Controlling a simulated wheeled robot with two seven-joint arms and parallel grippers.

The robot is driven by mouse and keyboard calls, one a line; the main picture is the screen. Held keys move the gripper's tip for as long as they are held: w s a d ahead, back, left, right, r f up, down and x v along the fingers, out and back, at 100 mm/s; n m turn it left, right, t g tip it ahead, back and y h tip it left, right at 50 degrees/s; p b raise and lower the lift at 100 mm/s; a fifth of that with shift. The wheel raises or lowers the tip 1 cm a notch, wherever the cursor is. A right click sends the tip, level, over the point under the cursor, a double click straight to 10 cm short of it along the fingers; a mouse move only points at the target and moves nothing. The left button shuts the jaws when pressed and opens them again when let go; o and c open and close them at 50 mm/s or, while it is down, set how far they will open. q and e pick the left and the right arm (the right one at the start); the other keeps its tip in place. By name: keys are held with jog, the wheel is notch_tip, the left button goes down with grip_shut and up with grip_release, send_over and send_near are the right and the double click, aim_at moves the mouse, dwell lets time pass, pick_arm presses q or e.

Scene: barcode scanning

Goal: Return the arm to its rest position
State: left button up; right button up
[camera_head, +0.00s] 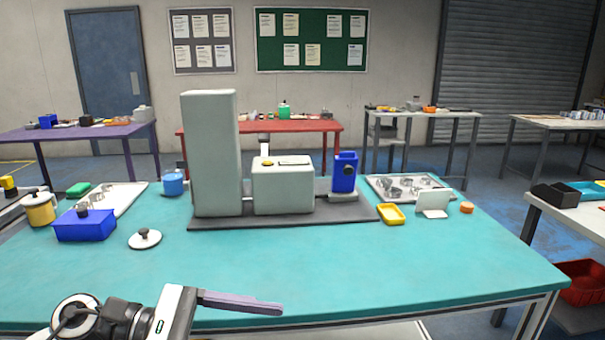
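My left gripper (278,308) is low at the front of the teal table (330,270), with its arm coming in from the bottom left. Its fingers point right and show as one narrow grey bar seen from the side, so I cannot tell whether they are apart or together. No object shows at the fingertips. My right gripper is out of view. On the table, a tall pale block (212,155) and a low pale machine (283,186) stand on a dark base plate (290,219). A blue holder-like object (344,173) stands at the plate's right end.
At left are a blue box (85,225), a yellow pot (39,210) and a white lid (145,239). At right are a yellow dish (391,214), a white stand (433,204) and a metal-part tray (382,182). The table's front middle and right are clear.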

pick_arm(q)
jog(key=w+a+f+m+t+y, duration=0.3)
jog(key=f+m+t, duration=0.4)
jog(key=m, duration=1)
jog(key=w+a+f+m+t+y, duration=0.1)
jog(key=a+f+m+t+y, duration=0.45)
jog(key=m, duration=1.25)
jog(key=s+f+n+g+y, duration=0.2)
jog(key=s+f+n, duration=0.6)
jog(key=f, duration=0.3)
jog(key=s+a+f+n+g+y, duration=0.1)
jog(key=s+f+n+g+y, duration=0.1)
jog(key=s+f+n, duration=0.7)
notch_tip(320, 180, down, 4)
jog(key=shift+s+a+r+n+g+y, duration=0.25)
jog(key=shift+s+n+g+y, duration=0.1)
jog(key=shift+s+g, duration=0.5)
